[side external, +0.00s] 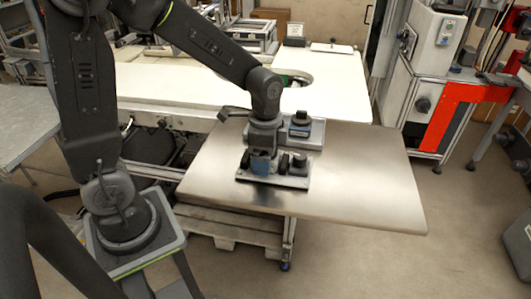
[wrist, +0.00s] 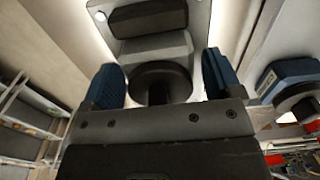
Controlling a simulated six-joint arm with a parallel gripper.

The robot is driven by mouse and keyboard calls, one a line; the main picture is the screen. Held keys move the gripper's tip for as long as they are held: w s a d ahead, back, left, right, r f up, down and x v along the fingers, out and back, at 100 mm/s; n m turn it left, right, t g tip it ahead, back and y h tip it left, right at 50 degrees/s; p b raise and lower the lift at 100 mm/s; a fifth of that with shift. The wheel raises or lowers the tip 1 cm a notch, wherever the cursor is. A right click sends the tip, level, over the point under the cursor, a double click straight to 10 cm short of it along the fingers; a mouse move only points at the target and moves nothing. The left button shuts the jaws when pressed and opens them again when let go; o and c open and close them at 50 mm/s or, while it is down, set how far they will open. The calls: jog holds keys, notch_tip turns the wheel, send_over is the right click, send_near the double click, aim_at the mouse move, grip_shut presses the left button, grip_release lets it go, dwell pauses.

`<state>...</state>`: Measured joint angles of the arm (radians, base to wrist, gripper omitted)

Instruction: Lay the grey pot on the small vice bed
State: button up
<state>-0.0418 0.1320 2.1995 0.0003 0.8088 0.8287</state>
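My gripper (side external: 262,167) points down over a small grey vice (side external: 296,181) on the front part of the metal table. In the wrist view, its two blue fingers (wrist: 160,80) stand apart on either side of a dark grey round, flanged piece (wrist: 158,72), with a gap at the right finger. I cannot tell if this piece is the pot or a vice part. The vice's grey plate (wrist: 198,18) and stepped block lie beyond it. Another dark round piece, pot-like, sits on a blue-grey block behind (side external: 300,117); a similar one shows at right in the wrist view (wrist: 295,92).
A larger grey unit (side external: 312,137) stands close behind the small vice. The metal table top (side external: 370,185) is bare to the right and in front. A white bench (side external: 180,88) lies behind, and a machine with a red panel (side external: 460,100) stands at right.

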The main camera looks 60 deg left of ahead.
jog(key=shift+o, duration=0.2)
notch_tip(320, 180, up, 12)
jog(key=shift+r, duration=0.1)
jog(key=shift+s+r, duration=0.25)
jog(key=s+d+n+t, duration=0.1)
jog(key=s+n+t, duration=0.4)
jog(key=s+n, duration=0.4)
jog(key=shift+s+d+r+t, duration=0.2)
jog(key=shift+s+t, duration=0.1)
jog(key=shift+s, duration=0.95)
